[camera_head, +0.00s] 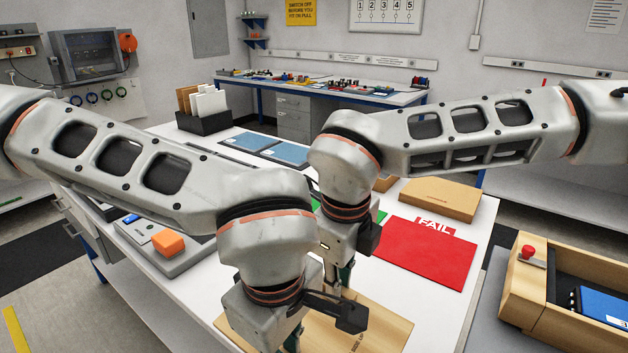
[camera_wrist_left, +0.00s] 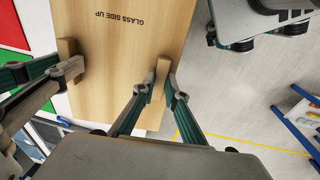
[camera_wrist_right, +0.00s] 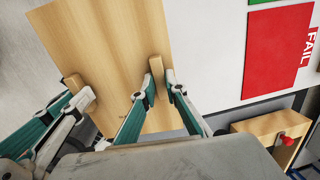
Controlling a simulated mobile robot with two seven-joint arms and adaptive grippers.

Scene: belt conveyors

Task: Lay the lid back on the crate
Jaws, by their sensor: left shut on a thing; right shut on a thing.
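The lid is a pale wooden board (camera_head: 365,325) marked "GLASS SIDE UP", with two small wooden handle blocks on it. My left gripper (camera_wrist_left: 160,82) is shut on one block, and my right gripper (camera_wrist_right: 160,75) is shut on the other. In the head view my forearms and wrists hide much of the board. An open wooden box (camera_head: 530,285), which looks like the crate, stands at the lower right with a blue item (camera_head: 608,308) inside and a red knob (camera_head: 527,252) on it. The board is well left of this box. Part of the box shows in the right wrist view (camera_wrist_right: 240,128).
On the white table (camera_head: 470,230) are a red FAIL mat (camera_head: 425,250), a flat cardboard box (camera_head: 440,198), a grey unit with an orange block (camera_head: 168,243), blue panels (camera_head: 285,153) and a black file holder (camera_head: 205,122). Floor shows beside the board in the left wrist view.

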